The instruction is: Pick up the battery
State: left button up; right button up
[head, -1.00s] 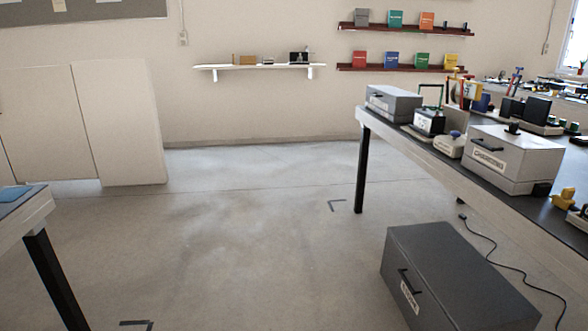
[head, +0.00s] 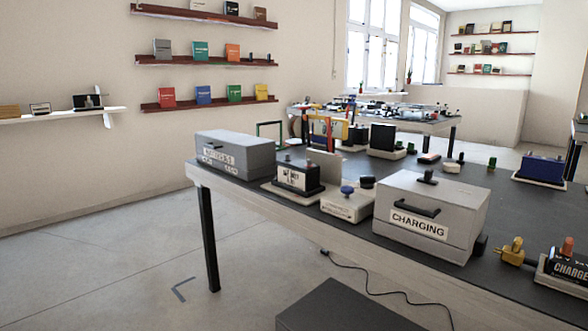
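Several battery-like blocks show in the head view; I cannot tell which one the task means. A black block with a white label (head: 298,178) stands on a pale base on the dark-topped table, between two grey boxes. A blue block (head: 541,168) sits on a pale base at the right rear. A black block marked "CHARGE" (head: 567,268) sits on a pale base, cut off by the right edge. Neither of my grippers is in view.
The table (head: 350,246) fills the right half. On it stand a grey box marked "CHARGING" (head: 448,213), another grey box (head: 236,155) and a yellow connector (head: 512,252). A dark case (head: 340,308) lies on the floor in front. The floor at left (head: 95,260) is clear.

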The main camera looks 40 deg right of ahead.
aim_at(300, 175)
jog(key=i+z, duration=0.3)
jog(key=z, duration=0.2)
jog(key=i+z, duration=0.25)
jog(key=z, duration=0.25)
jog(key=i+j+z, duration=0.25)
jog(key=z, duration=0.25)
